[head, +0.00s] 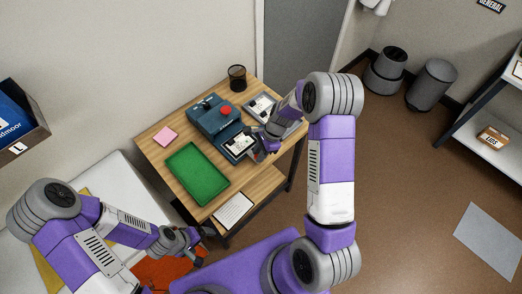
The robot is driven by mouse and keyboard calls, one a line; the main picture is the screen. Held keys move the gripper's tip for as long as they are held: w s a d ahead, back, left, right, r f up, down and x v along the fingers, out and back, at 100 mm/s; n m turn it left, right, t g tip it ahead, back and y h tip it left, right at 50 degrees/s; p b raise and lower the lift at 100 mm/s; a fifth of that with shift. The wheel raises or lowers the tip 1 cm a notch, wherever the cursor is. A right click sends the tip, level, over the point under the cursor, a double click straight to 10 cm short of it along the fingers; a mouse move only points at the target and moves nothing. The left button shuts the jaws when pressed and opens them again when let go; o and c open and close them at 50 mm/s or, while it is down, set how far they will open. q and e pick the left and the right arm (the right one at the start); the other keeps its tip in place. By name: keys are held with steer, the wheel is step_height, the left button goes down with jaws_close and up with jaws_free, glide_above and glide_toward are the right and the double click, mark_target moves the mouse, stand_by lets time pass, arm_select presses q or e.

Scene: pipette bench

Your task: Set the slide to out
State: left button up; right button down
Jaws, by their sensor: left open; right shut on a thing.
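A blue device (208,115) with a red button stands on the wooden table. Its slide (238,144), a dark blue tray with a white card on it, extends at the device's front right side. My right gripper (261,147) is at the outer end of the slide and is shut on it. The fingertips and the exact part they hold are small and partly hidden by the gripper. My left gripper (196,241) is open and empty, below and left of the table, away from the device.
A green mat (197,173) and a pink note (165,136) lie on the table (150,151). A black mesh cup (237,77) stands at the back. A grey tray (260,106) lies behind my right gripper. A white notebook (233,209) rests on the lower shelf.

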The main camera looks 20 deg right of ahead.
steer(key=c, duration=0.9)
jaws_free()
steer(key=shift+s+d, duration=0.1)
steer(key=shift+s, duration=0.1)
steer(key=shift+r, duration=0.1)
steer(key=p+v, duration=0.1)
steer(key=v, duration=0.6)
steer(key=shift+r, duration=0.15)
steer(key=shift+d, duration=0.15)
